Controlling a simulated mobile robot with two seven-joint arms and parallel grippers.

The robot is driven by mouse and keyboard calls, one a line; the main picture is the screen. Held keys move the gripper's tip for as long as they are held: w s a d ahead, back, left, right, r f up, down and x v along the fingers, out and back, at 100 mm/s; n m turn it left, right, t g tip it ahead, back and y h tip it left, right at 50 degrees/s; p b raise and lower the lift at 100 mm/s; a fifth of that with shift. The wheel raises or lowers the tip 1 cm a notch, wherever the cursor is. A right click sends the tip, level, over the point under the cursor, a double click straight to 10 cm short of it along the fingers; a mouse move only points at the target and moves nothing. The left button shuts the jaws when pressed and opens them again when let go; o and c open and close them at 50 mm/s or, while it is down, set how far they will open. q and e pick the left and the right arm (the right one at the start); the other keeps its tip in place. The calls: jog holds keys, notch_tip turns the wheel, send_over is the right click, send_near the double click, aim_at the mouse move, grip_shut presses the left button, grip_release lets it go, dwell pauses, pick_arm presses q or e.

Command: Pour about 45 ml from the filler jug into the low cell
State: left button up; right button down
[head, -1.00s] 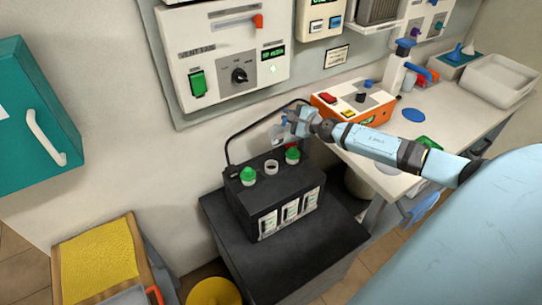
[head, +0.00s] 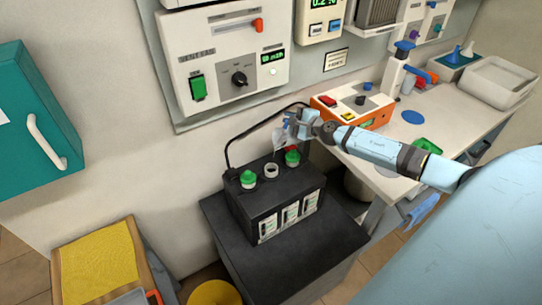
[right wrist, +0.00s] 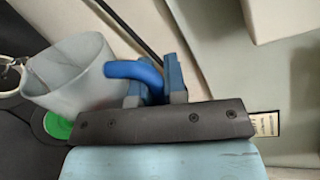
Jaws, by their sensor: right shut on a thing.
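The black battery (head: 250,212) stands on a dark cabinet. Its middle cell opening (head: 270,170) is uncapped, with a green cap on each side: the left cap (head: 248,179) and the right cap (head: 292,158). My right gripper (head: 291,124) is shut on the blue handle (right wrist: 143,72) of the translucent filler jug (right wrist: 75,80). The jug (head: 281,139) is tilted above the back of the battery, its mouth towards the open cell. In the right wrist view the mouth lies close to the cell's pale ring (right wrist: 8,76). I cannot make out any liquid. My left gripper is out of view.
A black cable (head: 227,146) arches behind the battery. The wall charger panel (head: 225,65) is close behind. An orange device (head: 352,108) sits on the white bench (head: 440,124) at right. A yellow mat (head: 95,255) is at lower left.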

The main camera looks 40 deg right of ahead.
jog(key=shift+d, duration=0.15)
dwell(0.3)
jog(key=shift+n+p, duration=0.3)
jog(key=shift+p, duration=0.1)
dwell(0.5)
